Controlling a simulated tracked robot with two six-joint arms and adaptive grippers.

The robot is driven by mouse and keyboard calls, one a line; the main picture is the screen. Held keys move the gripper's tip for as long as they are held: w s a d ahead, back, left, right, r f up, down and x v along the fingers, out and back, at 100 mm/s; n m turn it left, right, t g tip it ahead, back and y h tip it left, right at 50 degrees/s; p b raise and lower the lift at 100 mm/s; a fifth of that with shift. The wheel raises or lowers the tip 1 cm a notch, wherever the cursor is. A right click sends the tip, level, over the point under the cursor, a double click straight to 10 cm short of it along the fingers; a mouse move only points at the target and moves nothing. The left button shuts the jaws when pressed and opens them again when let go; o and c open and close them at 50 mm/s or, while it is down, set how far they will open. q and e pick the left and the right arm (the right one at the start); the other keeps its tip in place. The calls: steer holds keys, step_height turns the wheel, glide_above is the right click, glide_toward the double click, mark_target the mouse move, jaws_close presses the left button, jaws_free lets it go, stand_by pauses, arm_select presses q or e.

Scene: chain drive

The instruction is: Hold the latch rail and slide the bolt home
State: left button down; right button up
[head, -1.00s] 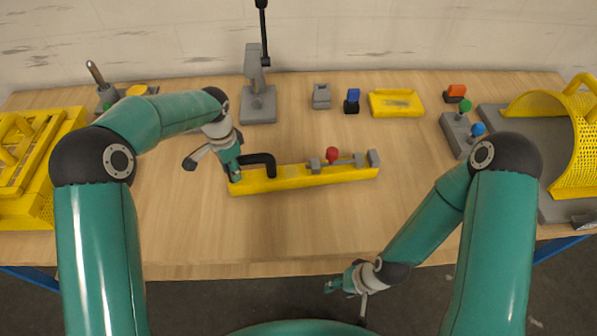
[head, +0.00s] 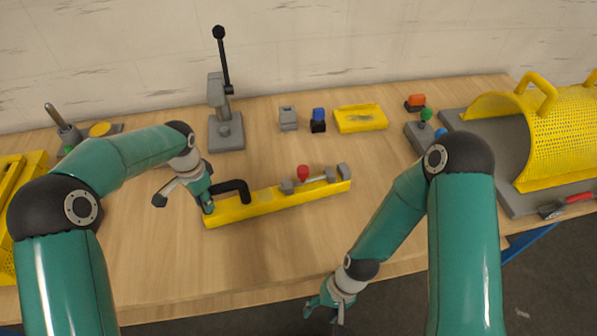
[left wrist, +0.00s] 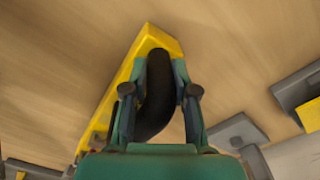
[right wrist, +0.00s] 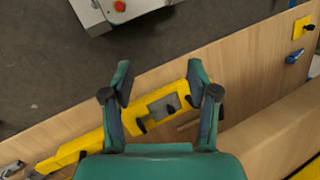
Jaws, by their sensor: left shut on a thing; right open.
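The yellow latch rail (head: 262,203) lies on the bench, slightly slanted. A black bent handle (head: 236,187) stands on its left end. The bolt with its red knob (head: 303,172) sits between grey blocks (head: 287,187) near the rail's right end. My left gripper (head: 208,200) is shut on the black handle, which shows between its fingers in the left wrist view (left wrist: 157,95). My right gripper (head: 321,306) is open and empty at the bench's front edge, well apart from the rail. Its open fingers also show in the right wrist view (right wrist: 160,95).
A grey lever press (head: 226,130) stands behind the rail. A small grey block (head: 288,118), a blue-topped piece (head: 318,120) and a yellow tray (head: 360,110) sit at the back. A yellow mesh guard (head: 560,130) stands at right. The bench before the rail is clear.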

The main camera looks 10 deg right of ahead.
steer(key=a+r+m+g+y, duration=0.1)
steer(key=a+r+m+g, duration=0.1)
steer(key=a+r+g, duration=0.55)
step_height(320, 180, up, 21)
steer(key=n+t+h, duration=0.5)
steer(key=n+t, duration=0.4)
steer(key=n, duration=0.1)
glide_above(303, 168)
step_height(303, 168, down, 11)
steer(key=shift+f, duration=0.1)
jaws_close()
